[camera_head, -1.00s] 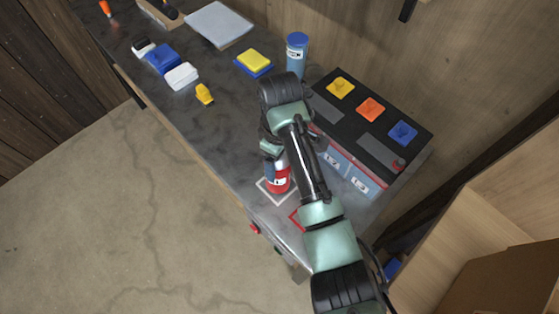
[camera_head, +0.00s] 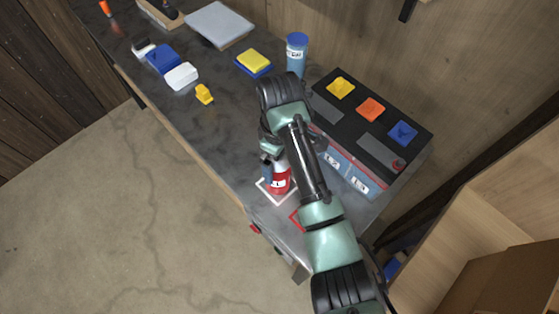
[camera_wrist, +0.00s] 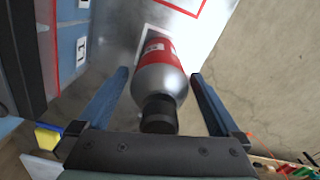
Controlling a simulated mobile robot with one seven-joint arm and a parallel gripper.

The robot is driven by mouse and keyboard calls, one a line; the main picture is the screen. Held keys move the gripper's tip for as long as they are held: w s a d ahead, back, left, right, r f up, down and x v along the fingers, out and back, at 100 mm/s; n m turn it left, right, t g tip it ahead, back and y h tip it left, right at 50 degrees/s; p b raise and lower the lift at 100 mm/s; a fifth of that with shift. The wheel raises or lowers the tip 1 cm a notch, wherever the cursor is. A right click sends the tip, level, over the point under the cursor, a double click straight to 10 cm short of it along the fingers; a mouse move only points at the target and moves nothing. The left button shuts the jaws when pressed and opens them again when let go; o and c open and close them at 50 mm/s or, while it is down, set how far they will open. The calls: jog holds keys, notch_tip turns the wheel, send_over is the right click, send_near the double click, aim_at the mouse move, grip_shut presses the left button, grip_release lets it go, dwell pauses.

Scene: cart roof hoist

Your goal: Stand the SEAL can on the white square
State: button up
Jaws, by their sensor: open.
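A red and silver can (camera_head: 281,181) with a white label stands at the white square (camera_head: 266,194) on the bench, under my arm. Its lettering is too small to read as SEAL. In the wrist view the can (camera_wrist: 160,78) shows a black cap and lies between my two blue fingers. My gripper (camera_wrist: 160,74) is open around it, with a gap on each side. The white outline shows beyond the can's base. Whether the base lies wholly inside the square is partly hidden. In the head view my gripper (camera_head: 270,165) is mostly covered by my wrist.
A red square (camera_head: 296,217) is marked beside the white one. A black-topped box (camera_head: 375,150) with yellow, orange and blue pieces stands close to the right. A blue can (camera_head: 297,55) stands behind. Blue, white and yellow blocks lie farther left on the bench (camera_head: 225,110).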

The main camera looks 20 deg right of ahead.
notch_tip(320, 180, up, 11)
jog(key=p, duration=0.4)
jog(key=w+a+r+t, duration=0.4)
jog(key=w+r+t, duration=0.1)
jog(key=w+r, duration=0.25)
jog(key=w+a+r+m+t, duration=0.1)
jog(key=w+a+r+t, duration=0.15)
jog(key=r, duration=0.45)
jog(key=w+a+r+t, duration=0.2)
jog(key=a+r+t, duration=0.15)
jog(key=r, duration=0.35)
jog(key=w+a+r+m+t, duration=0.1)
jog(key=w+a+r+t, duration=0.1)
jog(key=r+t, duration=0.35)
jog(key=s+a+r+m+t+y, duration=0.1)
jog(key=s+r+t, duration=0.15)
jog(key=r, duration=0.55)
jog(key=s+a+r+m+t, duration=0.1)
jog(key=s+a+r+t, duration=0.15)
jog(key=r, duration=0.65)
jog(key=s+d+r+m+t+h, duration=0.1)
jog(key=s+r+m+t, duration=0.2)
jog(key=s+r, duration=0.9)
jog(key=s+t, duration=0.2)
jog(key=t, duration=0.1)
jog(key=shift+s+d+r, duration=0.15)
jog(key=shift+r, duration=0.15)
